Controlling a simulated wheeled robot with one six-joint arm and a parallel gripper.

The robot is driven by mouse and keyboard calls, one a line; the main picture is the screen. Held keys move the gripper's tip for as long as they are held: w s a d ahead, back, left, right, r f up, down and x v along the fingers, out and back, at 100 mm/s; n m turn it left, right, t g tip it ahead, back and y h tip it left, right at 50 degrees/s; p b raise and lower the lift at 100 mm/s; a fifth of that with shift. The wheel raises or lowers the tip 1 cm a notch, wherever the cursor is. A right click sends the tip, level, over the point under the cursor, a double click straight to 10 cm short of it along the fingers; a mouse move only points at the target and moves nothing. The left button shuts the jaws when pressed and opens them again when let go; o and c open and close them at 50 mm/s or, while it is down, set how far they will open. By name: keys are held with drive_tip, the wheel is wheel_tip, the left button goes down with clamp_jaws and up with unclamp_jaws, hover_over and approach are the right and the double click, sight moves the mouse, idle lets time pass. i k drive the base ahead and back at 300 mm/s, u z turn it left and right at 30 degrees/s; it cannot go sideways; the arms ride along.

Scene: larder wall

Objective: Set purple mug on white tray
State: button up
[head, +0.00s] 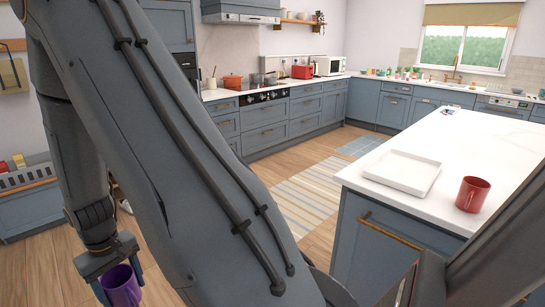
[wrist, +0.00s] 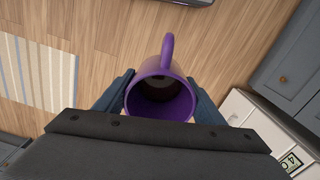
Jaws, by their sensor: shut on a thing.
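The purple mug (head: 121,287) is at the bottom left of the head view, held above the wooden floor. My gripper (head: 117,275) is shut on it, with a finger on either side. In the wrist view the purple mug (wrist: 161,92) sits between the fingers of my gripper (wrist: 160,97). Its open mouth faces the camera and its handle points to the top of the picture. The white tray (head: 402,172) lies on the white island top at the right of the head view, well apart from the mug. The tray looks empty.
A red mug (head: 472,194) stands on the island top (head: 456,146), right of the tray. Striped rugs (head: 316,190) lie on the wooden floor. A long counter with a red toaster (head: 302,72) runs along the back. My arm hides much of the middle.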

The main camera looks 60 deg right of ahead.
sight(397, 177)
drive_tip(key=i, duration=1.35)
drive_tip(key=z, duration=3.2)
